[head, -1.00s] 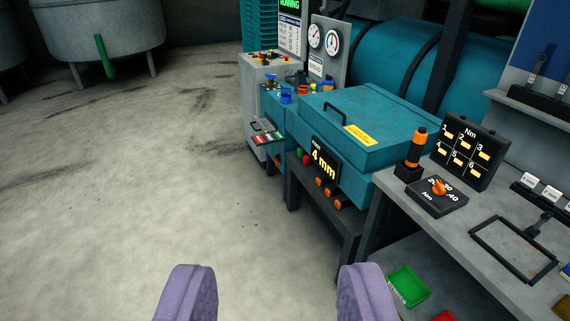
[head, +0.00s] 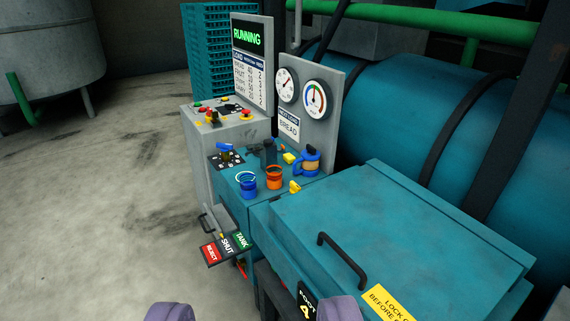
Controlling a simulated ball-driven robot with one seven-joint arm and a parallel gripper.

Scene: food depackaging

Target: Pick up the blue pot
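A small blue pot (head: 246,187), open at the top, stands upright on the teal bench top left of centre. An orange pot (head: 274,178) stands close to its right. My gripper (head: 254,311) shows as two purple fingertips at the bottom edge, wide apart. It is open with nothing between the fingers, below the pots in the picture and well short of them.
A teal lidded box (head: 400,240) with a black handle (head: 342,262) fills the right foreground. A dark tap-like fitting (head: 268,152) stands behind the pots. A gauge panel (head: 312,105) rises behind. REJECT, SHUT and TANK labels (head: 228,246) jut out front. Open floor (head: 90,220) lies left.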

